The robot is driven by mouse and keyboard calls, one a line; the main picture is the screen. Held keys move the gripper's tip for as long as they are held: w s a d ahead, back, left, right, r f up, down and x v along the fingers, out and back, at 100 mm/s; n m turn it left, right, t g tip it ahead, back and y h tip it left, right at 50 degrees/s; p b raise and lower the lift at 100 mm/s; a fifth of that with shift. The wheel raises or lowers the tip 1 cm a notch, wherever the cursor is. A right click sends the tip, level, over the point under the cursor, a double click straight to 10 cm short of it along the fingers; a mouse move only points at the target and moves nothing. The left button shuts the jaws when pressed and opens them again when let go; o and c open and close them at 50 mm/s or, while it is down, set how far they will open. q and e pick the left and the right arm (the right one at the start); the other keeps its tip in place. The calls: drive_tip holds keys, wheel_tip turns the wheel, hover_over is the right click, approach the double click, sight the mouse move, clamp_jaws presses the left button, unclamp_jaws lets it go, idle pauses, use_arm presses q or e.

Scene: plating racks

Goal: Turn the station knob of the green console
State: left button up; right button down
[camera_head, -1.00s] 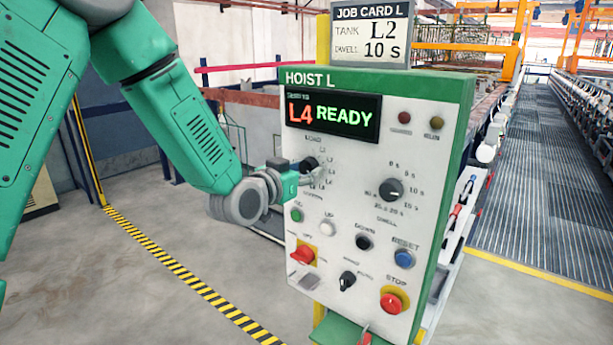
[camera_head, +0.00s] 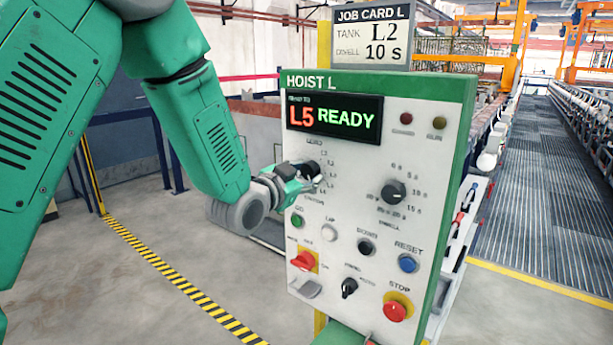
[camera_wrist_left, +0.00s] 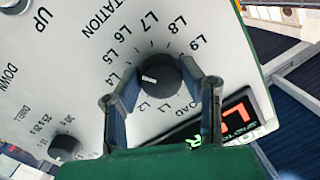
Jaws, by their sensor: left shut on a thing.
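The green-edged console (camera_head: 458,130) is headed HOIST L, and its display (camera_head: 334,117) reads L5 READY. The black station knob (camera_head: 313,168) is on the upper left of its panel, partly covered by my left gripper (camera_head: 304,178). In the left wrist view the knob (camera_wrist_left: 158,88) sits between the two fingers of my left gripper (camera_wrist_left: 161,76), which is shut on it. The knob's white mark points left in that view, towards the L4 and L5 labels. My right gripper is not in view.
A job card (camera_head: 370,36) above the console reads TANK L2, DWELL 10 s. A dwell knob (camera_head: 393,192), a blue reset button (camera_head: 407,263), a red stop button (camera_head: 396,309) and other switches share the panel. Open floor (camera_head: 130,290) lies left of the console.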

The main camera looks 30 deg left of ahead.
use_arm(q)
drive_tip(key=o, duration=1.1)
drive_tip(key=shift+o, duration=0.2)
drive_tip(key=shift+s, duration=0.4)
drive_tip(key=s, duration=0.6)
drive_tip(key=shift+s+r, duration=0.15)
drive_tip(key=shift+s, duration=0.1)
